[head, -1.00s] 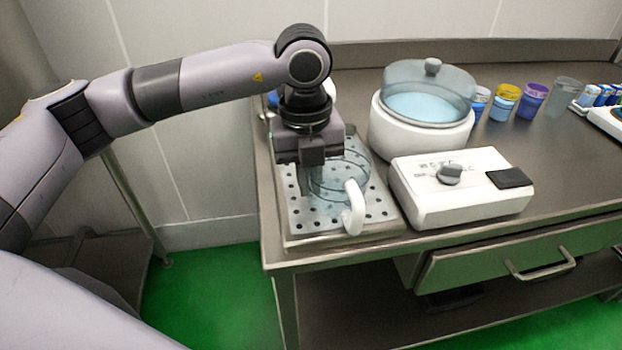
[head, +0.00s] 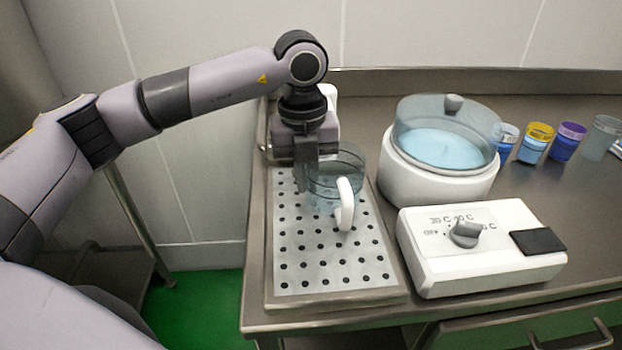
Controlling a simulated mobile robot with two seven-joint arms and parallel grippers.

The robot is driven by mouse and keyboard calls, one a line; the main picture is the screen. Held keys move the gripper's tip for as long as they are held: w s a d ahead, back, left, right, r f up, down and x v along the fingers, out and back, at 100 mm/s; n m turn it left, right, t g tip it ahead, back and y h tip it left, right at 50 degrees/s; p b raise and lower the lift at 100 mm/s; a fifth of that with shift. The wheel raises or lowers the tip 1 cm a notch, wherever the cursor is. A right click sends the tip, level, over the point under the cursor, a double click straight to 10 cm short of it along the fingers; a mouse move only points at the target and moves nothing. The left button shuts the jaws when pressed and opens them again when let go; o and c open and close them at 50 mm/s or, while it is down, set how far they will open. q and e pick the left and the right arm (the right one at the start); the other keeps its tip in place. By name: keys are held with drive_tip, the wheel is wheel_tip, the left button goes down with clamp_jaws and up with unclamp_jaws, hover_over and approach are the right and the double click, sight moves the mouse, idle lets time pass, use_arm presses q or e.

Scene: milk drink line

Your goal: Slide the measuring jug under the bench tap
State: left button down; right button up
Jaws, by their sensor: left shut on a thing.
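The measuring jug (head: 338,190) is clear with a white handle (head: 344,204) facing the front. It stands on the far part of a perforated metal drip tray (head: 335,292). My left gripper (head: 306,180) points down at the jug's left side and is shut on its wall. The bench tap is mostly hidden behind my left gripper and wrist; a white part (head: 329,98) shows behind them, and I cannot tell if it is the tap. My right gripper is not in view.
A white control box with a knob (head: 480,262) sits right of the tray. Behind it stands a white round vat with a clear lid (head: 440,182). Several coloured cups (head: 536,143) stand at the right. The tray's near half is clear.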

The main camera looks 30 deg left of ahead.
use_arm(q)
drive_tip(key=shift+w+a+r, duration=0.15)
drive_tip(key=shift+w+a, duration=0.1)
drive_tip(key=shift+w, duration=0.05)
drive_tip(key=shift+w+r, duration=0.1)
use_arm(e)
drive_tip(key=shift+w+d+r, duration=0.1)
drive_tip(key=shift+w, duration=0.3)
use_arm(q)
drive_tip(key=c, duration=1.2)
unclamp_jaws()
drive_tip(key=shift+a+r, duration=0.1)
drive_tip(key=shift+o, duration=0.2)
drive_tip(key=shift+w, duration=0.1)
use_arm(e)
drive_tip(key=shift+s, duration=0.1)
use_arm(q)
drive_tip(key=shift+r, duration=0.35)
drive_tip(key=r, duration=0.4)
drive_tip(key=s+r, duration=0.1)
drive_tip(key=r, duration=0.1)
